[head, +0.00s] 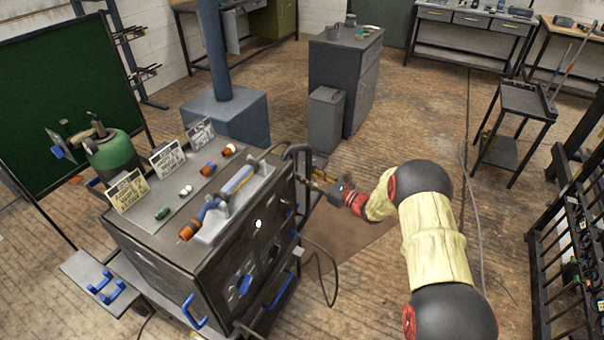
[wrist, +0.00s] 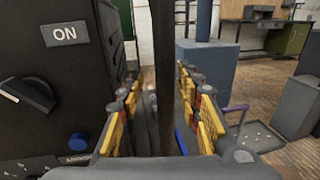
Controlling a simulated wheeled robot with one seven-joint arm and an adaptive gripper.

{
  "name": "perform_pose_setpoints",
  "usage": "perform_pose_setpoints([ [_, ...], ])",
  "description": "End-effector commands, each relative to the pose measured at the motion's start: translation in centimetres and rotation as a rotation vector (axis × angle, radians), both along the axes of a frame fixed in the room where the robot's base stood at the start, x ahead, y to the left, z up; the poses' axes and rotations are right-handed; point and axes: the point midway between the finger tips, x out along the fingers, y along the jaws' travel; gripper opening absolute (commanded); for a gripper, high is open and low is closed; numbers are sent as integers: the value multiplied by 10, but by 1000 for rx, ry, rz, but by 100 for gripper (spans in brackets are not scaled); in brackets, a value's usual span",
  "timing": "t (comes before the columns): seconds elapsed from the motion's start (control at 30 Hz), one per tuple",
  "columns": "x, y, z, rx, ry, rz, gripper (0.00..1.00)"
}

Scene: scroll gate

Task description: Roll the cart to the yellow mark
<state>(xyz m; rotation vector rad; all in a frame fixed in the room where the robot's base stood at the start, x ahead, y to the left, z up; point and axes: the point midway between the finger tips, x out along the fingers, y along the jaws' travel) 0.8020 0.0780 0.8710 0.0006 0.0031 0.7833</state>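The cart appears to be the dark box-shaped machine (head: 235,262), with blue handles and a tool-covered top, at the lower left of the head view. Its dark side panel (wrist: 62,70), with an "ON" label and knob, fills the left of the wrist view. My gripper (head: 318,178) is at its right side, by a black upright handle (head: 298,150). In the wrist view, my gripper (wrist: 160,112) has its yellow-padded fingers apart, with a dark vertical bar (wrist: 163,70) between them. Gaps show on both sides of the bar. I cannot make out a yellow mark in either view.
A blue pillar base (head: 228,115), a grey cabinet (head: 345,85) and a grey bin (head: 325,120) stand behind. A black stand (head: 520,105) and a rack (head: 570,240) are at right. A brown floor patch (head: 360,245) and a loose cable lie near the machine. Open floor lies right of centre.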

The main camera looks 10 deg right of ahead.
Motion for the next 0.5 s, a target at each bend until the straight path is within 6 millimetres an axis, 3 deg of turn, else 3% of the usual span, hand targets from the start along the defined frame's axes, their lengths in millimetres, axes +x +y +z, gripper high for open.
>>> perform_pose_setpoints([
  [0.2,-33,-34,0,1,2,-3,35],
  [0.5,-62,-60,-1,1,4,0,35],
])
